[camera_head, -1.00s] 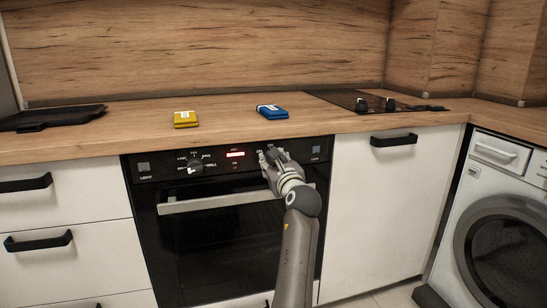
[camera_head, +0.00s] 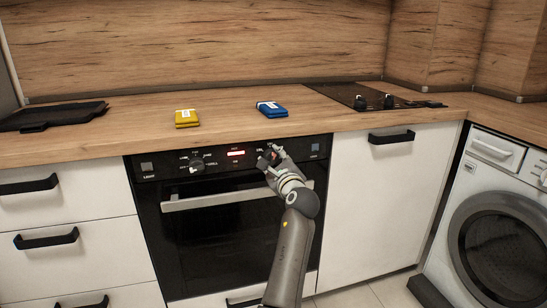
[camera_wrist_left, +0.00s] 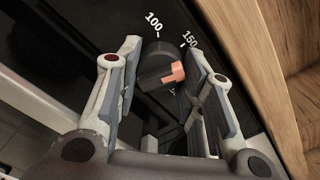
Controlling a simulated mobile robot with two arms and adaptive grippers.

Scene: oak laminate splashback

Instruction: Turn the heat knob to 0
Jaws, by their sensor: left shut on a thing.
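The heat knob (camera_wrist_left: 154,62) is a dark round knob with an orange pointer, on the black oven panel. In the left wrist view the marks 100 and 150 show beside it, and the other marks are hidden or out of view. My left gripper (camera_wrist_left: 161,58) is shut on the knob, one finger on each side. In the head view my left gripper (camera_head: 272,156) is at the right part of the oven panel and mostly hides the knob there. My right gripper is not in view.
Another oven knob (camera_head: 197,165) and a red display (camera_head: 236,153) are left of my gripper. The oven handle (camera_head: 215,200) runs just below. A yellow box (camera_head: 187,119) and a blue box (camera_head: 272,110) lie on the counter above. Hob knobs (camera_head: 388,101) are at the right.

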